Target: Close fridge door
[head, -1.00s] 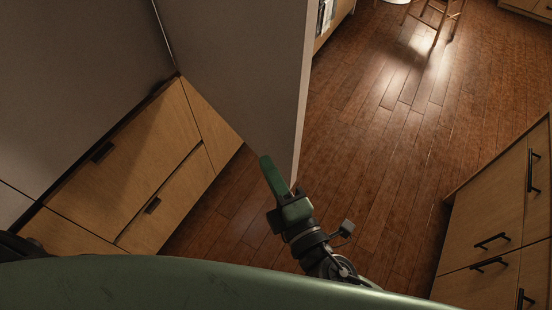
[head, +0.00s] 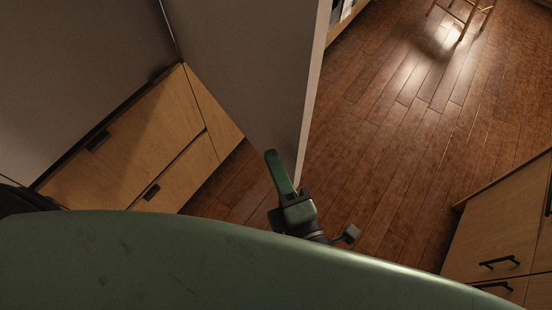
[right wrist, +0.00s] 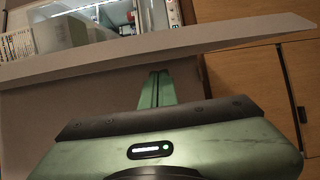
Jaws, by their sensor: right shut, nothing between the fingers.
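The fridge door (head: 250,70) is a tall grey panel standing open, its free edge to the right in the head view. The grey fridge front (head: 80,60) is to its left, meeting it at a dark seam. In the right wrist view the door's pale edge (right wrist: 220,37) runs across the picture. My right gripper (head: 272,156) is shut and empty, in front of the door's face near the lower free edge. Its fingers (right wrist: 157,75) point at the door in the right wrist view; whether they touch it I cannot tell. My left gripper is not in view.
Wooden drawers (head: 130,150) with dark handles lie below the fridge front. A wooden cabinet (head: 500,240) stands at the lower right. Clear wooden floor (head: 400,150) lies between it and the door. A wooden chair or stool (head: 465,15) stands far back.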

